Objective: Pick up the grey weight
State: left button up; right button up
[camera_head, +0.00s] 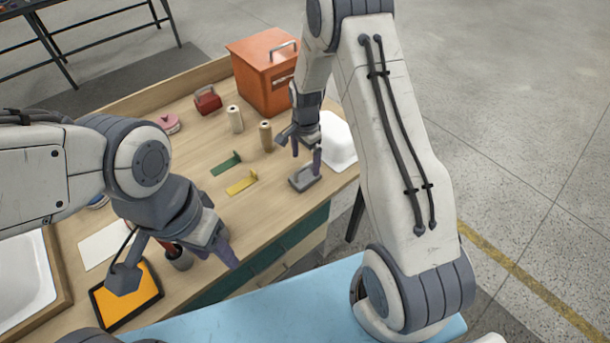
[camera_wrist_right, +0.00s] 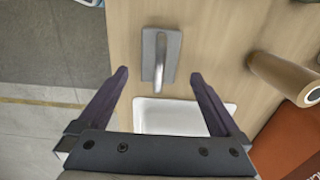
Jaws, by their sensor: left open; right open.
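The grey weight (camera_head: 304,180) is a flat grey block with a handle, lying near the right front edge of the wooden bench. In the right wrist view the grey weight (camera_wrist_right: 149,62) shows from above, its bright metal handle standing off the plate. My right gripper (camera_head: 306,158) is open just above the weight. In the right wrist view its fingertips (camera_wrist_right: 159,78) are apart, with the handle's end showing between them and nothing held. My left gripper (camera_head: 175,268) is open and empty, over the bench's front left by the orange panel.
A white basin (camera_head: 338,142) lies beside the weight. An orange box (camera_head: 262,82) is behind. The black-framed orange panel (camera_head: 130,304) lies front left.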

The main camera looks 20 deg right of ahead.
aim_at(305, 166)
jog(key=shift+f, duration=0.7)
notch_tip(305, 166, down, 4)
jog(key=shift+s+a+f+p, duration=0.1)
jog(key=shift+s+p, duration=0.05)
jog(key=shift+p, duration=0.85)
jog(key=shift+f, duration=0.5)
grip_shut()
jog(key=shift+r, duration=0.1)
